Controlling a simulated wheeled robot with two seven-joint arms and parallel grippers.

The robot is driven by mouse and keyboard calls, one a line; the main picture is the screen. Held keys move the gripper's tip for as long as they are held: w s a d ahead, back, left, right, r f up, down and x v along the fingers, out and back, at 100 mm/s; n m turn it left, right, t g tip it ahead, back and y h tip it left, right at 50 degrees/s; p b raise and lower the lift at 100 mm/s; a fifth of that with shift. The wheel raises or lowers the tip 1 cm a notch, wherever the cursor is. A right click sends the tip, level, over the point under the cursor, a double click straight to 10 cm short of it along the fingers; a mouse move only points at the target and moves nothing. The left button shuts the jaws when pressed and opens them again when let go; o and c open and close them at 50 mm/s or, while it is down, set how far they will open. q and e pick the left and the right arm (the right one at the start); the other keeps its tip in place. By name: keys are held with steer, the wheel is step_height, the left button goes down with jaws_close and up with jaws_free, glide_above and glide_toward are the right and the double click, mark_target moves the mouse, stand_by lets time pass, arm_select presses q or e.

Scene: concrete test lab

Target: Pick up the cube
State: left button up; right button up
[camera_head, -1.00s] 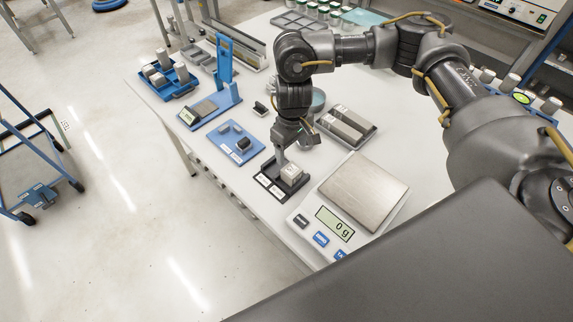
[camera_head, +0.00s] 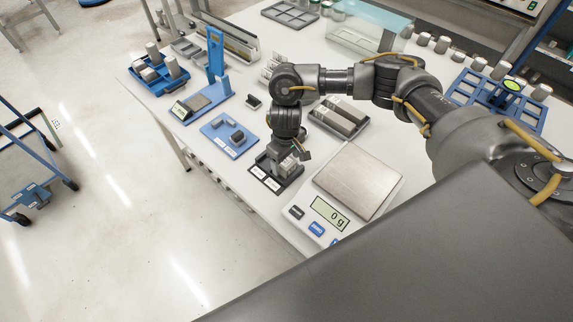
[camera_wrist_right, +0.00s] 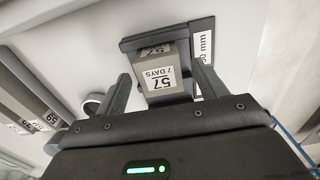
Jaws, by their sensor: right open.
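The grey concrete cube (camera_wrist_right: 157,72) shows in the right wrist view with labels reading "57" and "7 DAYS". It sits on a dark holder plate (camera_wrist_right: 204,45). My right gripper (camera_wrist_right: 160,82) is open, with one finger on each side of the cube and gaps visible between them. In the head view the cube (camera_head: 289,165) is partly hidden by the right gripper (camera_head: 283,160), which points down over the dark holder (camera_head: 266,177). My left gripper does not show.
A scale (camera_head: 358,181) reading "0 g" stands right of the holder. A blue plate with small blocks (camera_head: 229,135) lies to the left. A tray with long grey bars (camera_head: 338,117) is behind. A blue stand (camera_head: 216,70) rises further back.

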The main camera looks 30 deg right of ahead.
steer(key=shift+f, duration=0.7)
steer(key=c, duration=1.3)
steer(key=shift+c, duration=0.2)
steer(key=shift+r, duration=0.15)
